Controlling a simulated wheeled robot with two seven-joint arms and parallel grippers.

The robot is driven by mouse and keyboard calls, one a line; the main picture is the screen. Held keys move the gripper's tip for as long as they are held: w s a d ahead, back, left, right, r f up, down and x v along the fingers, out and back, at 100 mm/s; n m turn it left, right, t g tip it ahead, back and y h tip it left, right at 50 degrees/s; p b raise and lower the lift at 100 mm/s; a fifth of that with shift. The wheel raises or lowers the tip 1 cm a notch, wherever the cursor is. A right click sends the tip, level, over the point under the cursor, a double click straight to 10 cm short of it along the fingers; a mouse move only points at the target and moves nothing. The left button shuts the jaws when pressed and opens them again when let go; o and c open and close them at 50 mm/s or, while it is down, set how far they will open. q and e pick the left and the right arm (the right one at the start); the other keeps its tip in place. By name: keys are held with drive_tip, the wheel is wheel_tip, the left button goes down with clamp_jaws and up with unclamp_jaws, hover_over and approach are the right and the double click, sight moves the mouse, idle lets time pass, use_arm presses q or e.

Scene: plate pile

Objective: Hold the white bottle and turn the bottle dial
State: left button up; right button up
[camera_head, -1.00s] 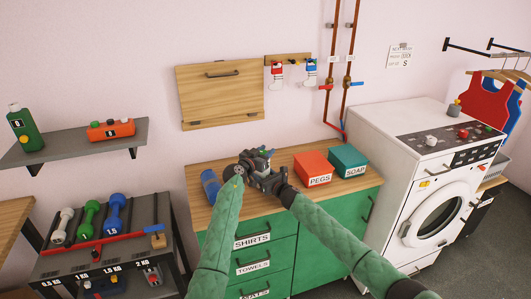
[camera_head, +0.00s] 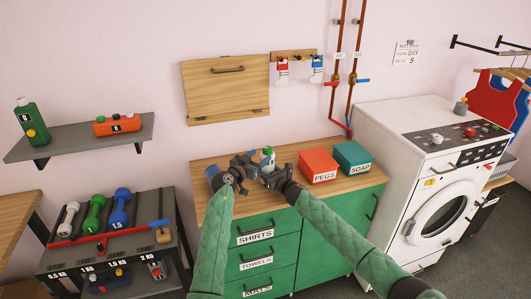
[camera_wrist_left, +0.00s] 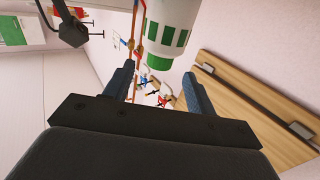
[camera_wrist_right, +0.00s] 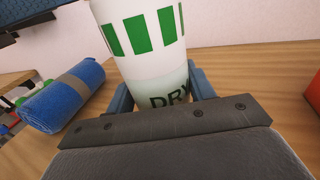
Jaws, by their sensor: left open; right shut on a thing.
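The white bottle (camera_head: 267,158) has green blocks around it and a green end piece, likely the dial. My right gripper (camera_wrist_right: 160,92) is shut on the bottle, whose lettering "DRY" shows between its fingers in the right wrist view. In the head view the bottle is above the counter, partly hidden by my grippers. My left gripper (camera_head: 238,163) is open and empty, just left of the bottle. In the left wrist view, the bottle (camera_wrist_left: 176,22) and its green end (camera_wrist_left: 159,62) are beyond the open fingers, apart from them.
A rolled blue towel (camera_wrist_right: 62,97) lies on the wooden counter (camera_wrist_right: 20,150), left of the bottle. A red PEGS box (camera_head: 318,164) and a teal SOAP box (camera_head: 352,157) stand to the right. A wooden wall panel (camera_head: 226,88) is behind, and a washing machine (camera_head: 420,160) stands right.

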use_arm(q)
drive_tip(key=shift+v, duration=1.85)
use_arm(e)
drive_tip(key=shift+r, duration=0.1)
drive_tip(key=o, duration=1.4)
drive_tip(key=shift+c, duration=0.2)
